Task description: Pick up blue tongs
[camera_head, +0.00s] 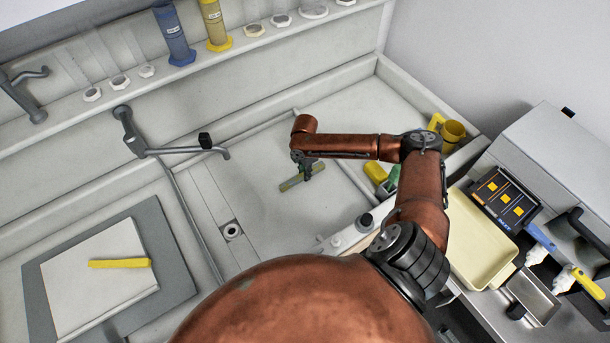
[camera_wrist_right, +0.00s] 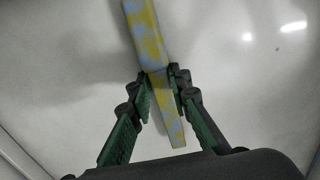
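The tongs (camera_head: 302,179) are a long bar, mottled blue and yellow in the right wrist view (camera_wrist_right: 148,35) and greenish-yellow in the head view. They lie on or just above the floor of the pale sink. My right gripper (camera_head: 306,172) reaches down over their middle. In the right wrist view its green-padded fingers (camera_wrist_right: 162,83) stand on either side of the bar, very close to it. I cannot tell whether they press on it. My left gripper is not in view.
Yellow tongs (camera_head: 119,263) lie on a white board at the left. A faucet (camera_head: 170,150) extends along the sink's left side. A cream tray (camera_head: 480,240) stands at the right. A yellow cup (camera_head: 452,132) and bottles sit near the sink's right edge. The sink floor around the tongs is mostly clear.

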